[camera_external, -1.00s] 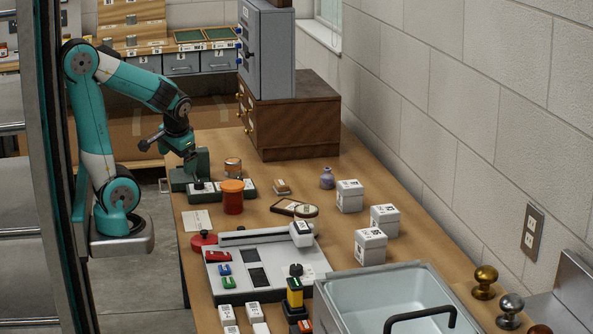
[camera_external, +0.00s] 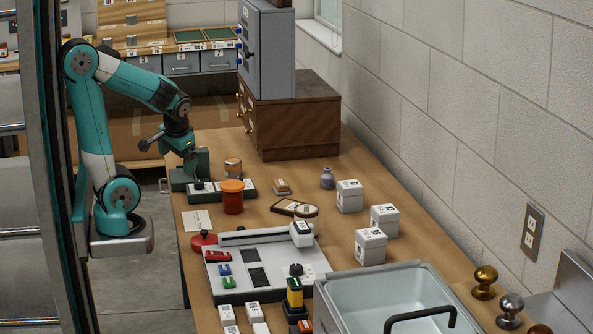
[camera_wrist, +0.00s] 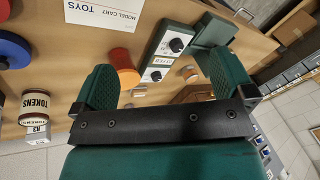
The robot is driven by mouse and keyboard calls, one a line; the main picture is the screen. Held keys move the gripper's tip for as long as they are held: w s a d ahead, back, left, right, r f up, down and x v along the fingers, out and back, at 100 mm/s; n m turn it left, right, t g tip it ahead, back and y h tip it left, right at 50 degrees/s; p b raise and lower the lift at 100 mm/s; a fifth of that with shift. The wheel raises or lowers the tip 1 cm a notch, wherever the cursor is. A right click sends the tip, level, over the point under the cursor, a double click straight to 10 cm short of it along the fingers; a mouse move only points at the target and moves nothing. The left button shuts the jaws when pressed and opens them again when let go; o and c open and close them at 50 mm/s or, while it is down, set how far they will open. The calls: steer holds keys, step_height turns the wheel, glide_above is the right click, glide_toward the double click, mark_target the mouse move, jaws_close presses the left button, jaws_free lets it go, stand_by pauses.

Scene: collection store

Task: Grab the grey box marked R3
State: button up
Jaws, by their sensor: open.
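My gripper (camera_wrist: 158,78) is open and empty, its two green fingers wide apart in the wrist view. In the outside view my gripper (camera_external: 188,162) is low over the far left of the wooden table, by a dark green device. Grey boxes with small white labels stand on the back shelf, one at left (camera_external: 181,64) and one at right (camera_external: 218,60); I cannot read their marks. In the wrist view a small pale box (camera_wrist: 38,132) by the tokens tin (camera_wrist: 36,104) carries a mark that may be R3; its colour is unclear.
Three white boxes (camera_external: 370,247) stand on the table's right side. An orange-lidded jar (camera_external: 232,199) stands close to my gripper. A grey cabinet (camera_external: 266,50) on a brown chest (camera_external: 297,125) stands at the back. A sink basin (camera_external: 350,290) is at the front.

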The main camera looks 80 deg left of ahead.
steer(key=shift+c, duration=0.2)
steer(key=r+m+t+h+p, duration=0.1)
steer(key=m+t+h+p, duration=0.3)
steer(key=m+t+p, duration=0.25)
glide_above(385, 209)
steer(key=s, duration=0.8)
steer(key=shift+m, duration=0.25)
steer(key=x, duration=1)
steer(key=shift+w+d+f, duration=0.2)
steer(key=shift+d+f, duration=0.05)
steer(key=shift+d, duration=0.05)
steer(key=shift+p+x, duration=0.35)
steer(key=shift+x, duration=2.65)
steer(key=shift+a+r, duration=0.1)
steer(key=shift+a, duration=0.05)
steer(key=c, duration=1.2)
